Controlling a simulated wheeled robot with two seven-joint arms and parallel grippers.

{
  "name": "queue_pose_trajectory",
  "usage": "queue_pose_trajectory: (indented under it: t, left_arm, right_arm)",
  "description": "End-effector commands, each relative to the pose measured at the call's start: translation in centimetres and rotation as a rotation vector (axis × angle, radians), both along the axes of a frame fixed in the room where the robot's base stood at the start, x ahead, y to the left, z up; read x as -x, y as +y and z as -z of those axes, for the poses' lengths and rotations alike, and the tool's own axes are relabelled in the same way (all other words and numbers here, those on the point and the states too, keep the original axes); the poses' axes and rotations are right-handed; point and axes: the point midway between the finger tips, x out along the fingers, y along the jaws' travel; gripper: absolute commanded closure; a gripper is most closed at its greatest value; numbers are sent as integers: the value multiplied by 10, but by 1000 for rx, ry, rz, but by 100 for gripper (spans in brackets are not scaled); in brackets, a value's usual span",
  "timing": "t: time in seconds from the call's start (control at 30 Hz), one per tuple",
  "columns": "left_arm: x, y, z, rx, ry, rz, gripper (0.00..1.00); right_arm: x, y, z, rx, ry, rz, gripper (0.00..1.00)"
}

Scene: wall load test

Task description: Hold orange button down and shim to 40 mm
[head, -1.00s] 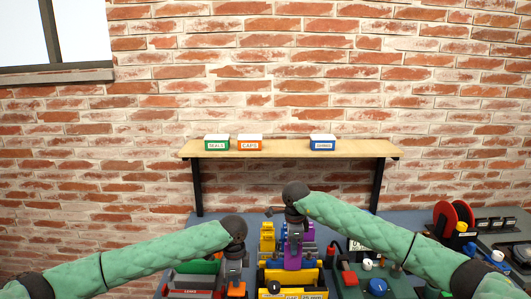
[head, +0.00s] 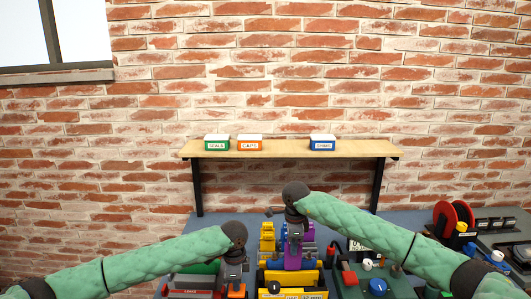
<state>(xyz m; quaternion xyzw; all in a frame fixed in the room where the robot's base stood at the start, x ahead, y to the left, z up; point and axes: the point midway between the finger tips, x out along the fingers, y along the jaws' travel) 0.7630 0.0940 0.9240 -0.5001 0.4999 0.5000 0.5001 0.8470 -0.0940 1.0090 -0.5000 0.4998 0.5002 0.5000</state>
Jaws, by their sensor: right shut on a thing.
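The orange button (head: 236,291) is low in the picture. My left gripper (head: 235,282) is directly above it, pointing down and apparently touching it. Its fingers are too small and dark to judge. My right gripper (head: 295,237) points down and is shut on a purple shim (head: 292,259), held upright behind the yellow gauge block (head: 291,278). Whether the shim is seated is hidden. A dark label with a gap reading in mm (head: 292,295) is on the front of the block, cut off by the bottom edge; its number is too small to read surely.
Yellow and blue blocks (head: 267,240) stand left of the shim. A green-and-red bin (head: 192,282) is at left. A green panel with a blue knob (head: 377,287) and a red reel (head: 453,215) are at right. A shelf (head: 280,149) holds three labelled boxes.

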Motion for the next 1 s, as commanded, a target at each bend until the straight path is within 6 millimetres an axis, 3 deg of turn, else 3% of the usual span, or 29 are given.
queue_pose_trajectory:
  t: [1.0]
  left_arm:
    - [1, 0, 23, -1, 2, 0, 100]
  right_arm:
    - [0, 0, 1, 0, 0, 0, 100]
